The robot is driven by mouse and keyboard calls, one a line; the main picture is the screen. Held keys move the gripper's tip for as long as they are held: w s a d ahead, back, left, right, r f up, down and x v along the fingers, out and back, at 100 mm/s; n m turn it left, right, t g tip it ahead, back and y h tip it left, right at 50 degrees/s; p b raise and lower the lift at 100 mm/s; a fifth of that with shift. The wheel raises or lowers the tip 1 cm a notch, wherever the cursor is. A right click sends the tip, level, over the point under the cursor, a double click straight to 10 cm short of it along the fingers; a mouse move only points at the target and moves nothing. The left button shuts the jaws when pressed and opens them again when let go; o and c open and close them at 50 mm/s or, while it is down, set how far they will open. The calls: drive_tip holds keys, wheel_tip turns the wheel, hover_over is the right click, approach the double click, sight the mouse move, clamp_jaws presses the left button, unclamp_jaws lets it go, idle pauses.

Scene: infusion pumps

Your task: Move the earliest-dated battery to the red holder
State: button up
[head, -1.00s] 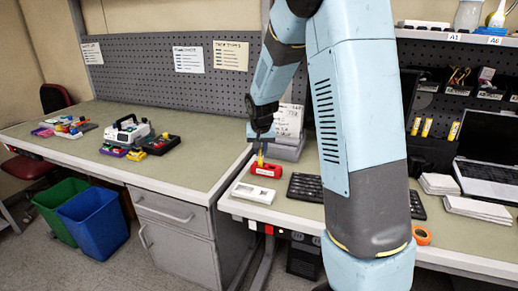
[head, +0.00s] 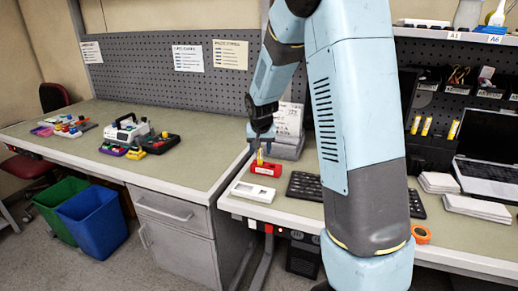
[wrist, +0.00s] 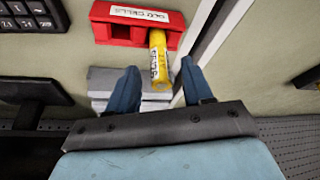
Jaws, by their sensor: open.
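The red holder (head: 266,168) sits on the right bench near its left end. In the wrist view the red holder (wrist: 122,30) carries a white label that seems to read "OLD CELLS". A yellow battery (wrist: 158,58) stands in its right-hand part, with dark print that I cannot read. The battery (head: 260,156) also shows upright in the head view. My gripper (head: 262,140) is above the holder. In the wrist view my gripper (wrist: 160,68) is open, with one finger on each side of the battery's line and visible gaps to it. Three yellow batteries (head: 426,126) stand upright at the right rack.
A white holder (head: 253,192) lies in front of the red one. A dark keyboard (head: 304,187) is to the right, and a grey stack with a paper sign (head: 289,122) stands behind. A laptop (head: 488,160) and paper stacks are farther right. Devices (head: 130,132) occupy the left bench.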

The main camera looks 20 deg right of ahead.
drive_tip(key=shift+r, duration=0.1)
drive_tip(key=v, duration=1.3)
drive_tip(key=shift+r, duration=0.2)
drive_tip(key=shift+s, duration=0.1)
drive_tip(key=s+r+n, duration=0.1)
drive_tip(key=s+r, duration=0.2)
drive_tip(key=s, duration=1.3)
drive_tip(key=s+d+r+n+t+y, duration=0.1)
drive_tip(key=s+r+n, duration=0.1)
drive_tip(key=s, duration=1.3)
drive_tip(key=shift+s+r, duration=0.35)
drive_tip(key=shift+r, duration=0.1)
